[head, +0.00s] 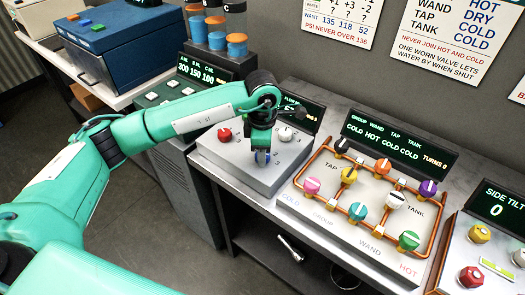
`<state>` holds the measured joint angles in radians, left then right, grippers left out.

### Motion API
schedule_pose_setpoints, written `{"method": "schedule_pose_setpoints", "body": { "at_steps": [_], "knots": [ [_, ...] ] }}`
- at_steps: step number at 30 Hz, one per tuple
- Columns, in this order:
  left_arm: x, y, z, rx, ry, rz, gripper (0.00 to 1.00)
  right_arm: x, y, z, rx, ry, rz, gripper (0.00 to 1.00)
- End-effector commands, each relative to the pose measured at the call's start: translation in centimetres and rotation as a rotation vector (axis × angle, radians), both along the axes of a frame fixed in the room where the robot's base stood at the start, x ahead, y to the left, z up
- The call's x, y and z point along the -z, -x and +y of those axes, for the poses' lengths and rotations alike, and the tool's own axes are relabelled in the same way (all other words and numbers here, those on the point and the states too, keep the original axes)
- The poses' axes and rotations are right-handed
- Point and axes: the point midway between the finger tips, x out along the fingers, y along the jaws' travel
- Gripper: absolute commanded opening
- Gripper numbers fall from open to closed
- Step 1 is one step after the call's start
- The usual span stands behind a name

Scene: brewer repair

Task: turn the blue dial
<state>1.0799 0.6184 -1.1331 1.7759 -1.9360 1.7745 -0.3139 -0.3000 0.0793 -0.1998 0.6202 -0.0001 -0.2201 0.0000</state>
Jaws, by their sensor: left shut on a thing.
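The blue dial (262,158) is on the sloped grey panel (238,168) in the middle of the head view. My left gripper (261,152) points down over it with its fingers closed around it. Only a small part of the dial shows between and below the fingers. A red dial (224,135) and a white dial (288,133) stand on the same panel, on either side of my gripper. The panel's small display (303,112) is partly hidden behind my arm. My right gripper is not in view.
Right of the panel is a board of copper pipes with several coloured valve knobs (349,175) and a display (398,143). A panel with yellow and red knobs (470,277) is at the far right. At the left are a blue box (130,50) and a button console (165,95).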

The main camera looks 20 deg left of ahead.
Motion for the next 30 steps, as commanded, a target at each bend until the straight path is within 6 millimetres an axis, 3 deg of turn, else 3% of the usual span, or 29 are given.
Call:
{"method": "schedule_pose_setpoints", "body": {
  "at_steps": [1,2,5,17,26,30],
  "knots": [
    [-0.2,-0.1,0.0,0.000,0.000,-0.003,0.13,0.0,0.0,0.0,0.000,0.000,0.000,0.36],
    [-0.2,-0.1,0.0,0.000,0.000,-0.003,0.40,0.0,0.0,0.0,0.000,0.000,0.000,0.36],
    [-0.1,-0.1,0.0,0.000,0.000,-0.003,0.57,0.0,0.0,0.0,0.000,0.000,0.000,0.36],
    [-0.8,-0.1,0.0,-0.001,0.001,-0.003,0.57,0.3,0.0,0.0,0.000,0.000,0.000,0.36],
    [-6.9,-0.2,0.0,-0.001,0.001,-0.008,0.57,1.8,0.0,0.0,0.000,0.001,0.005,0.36],
    [-10.0,-0.1,0.0,0.000,0.001,-0.006,0.57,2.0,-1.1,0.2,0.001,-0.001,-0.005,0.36]
  ]
}}
